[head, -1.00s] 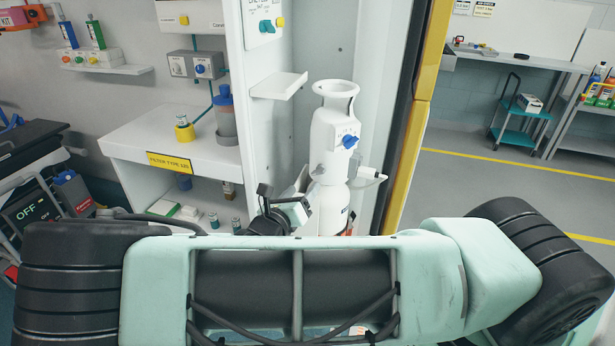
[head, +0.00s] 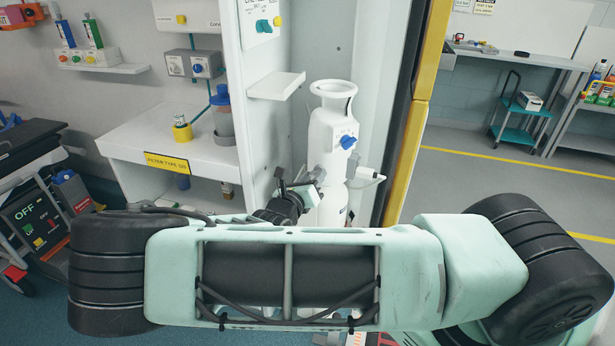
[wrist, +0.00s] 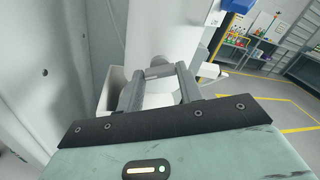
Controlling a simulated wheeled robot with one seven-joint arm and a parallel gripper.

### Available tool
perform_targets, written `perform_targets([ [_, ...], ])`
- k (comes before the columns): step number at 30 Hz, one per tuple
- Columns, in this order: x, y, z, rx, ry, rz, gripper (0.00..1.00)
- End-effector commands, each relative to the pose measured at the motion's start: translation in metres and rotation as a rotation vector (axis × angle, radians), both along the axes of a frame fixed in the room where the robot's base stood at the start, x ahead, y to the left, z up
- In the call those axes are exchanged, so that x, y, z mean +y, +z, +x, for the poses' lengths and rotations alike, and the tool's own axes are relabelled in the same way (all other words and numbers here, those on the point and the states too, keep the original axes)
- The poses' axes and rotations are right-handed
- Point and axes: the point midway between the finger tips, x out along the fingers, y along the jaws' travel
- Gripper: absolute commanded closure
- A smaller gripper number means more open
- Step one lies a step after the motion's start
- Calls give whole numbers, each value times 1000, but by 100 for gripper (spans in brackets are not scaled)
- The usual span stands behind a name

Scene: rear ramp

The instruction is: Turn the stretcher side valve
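A tall white cylinder (head: 331,142) stands upright in the open white cabinet. A blue knob (head: 347,142) sits on its upper front; its blue edge shows at the top of the wrist view (wrist: 238,4). A small grey fitting (head: 318,174) is on the cylinder's left side, lower down. I cannot tell which one is the stretcher side valve. My gripper (wrist: 160,76) has its fingers apart, with a grey block-like part between or just beyond the tips. Contact is unclear. In the head view my gripper is beside the lower cylinder, below the blue knob, partly hidden by my arm.
A small white shelf (head: 277,86) juts out above my gripper. A grey fitting with a white nozzle (head: 369,174) sticks out right of the cylinder. The yellow-edged door post (head: 410,110) stands at the right. A stretcher with a black top (head: 30,148) is at far left.

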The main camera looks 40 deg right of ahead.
Motion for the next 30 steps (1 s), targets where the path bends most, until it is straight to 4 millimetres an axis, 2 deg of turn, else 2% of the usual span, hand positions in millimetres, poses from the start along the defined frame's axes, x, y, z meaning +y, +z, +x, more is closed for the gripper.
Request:
perform_targets([
  [12,-1,2,1,-192,0,98,87],
  [20,-1,1,2,-200,0,103,86],
  [21,-1,1,2,-200,0,103,61],
  [23,-1,1,2,-200,0,103,44],
  [24,-1,1,1,-200,0,103,42],
  [30,-1,1,1,-199,0,104,42],
])
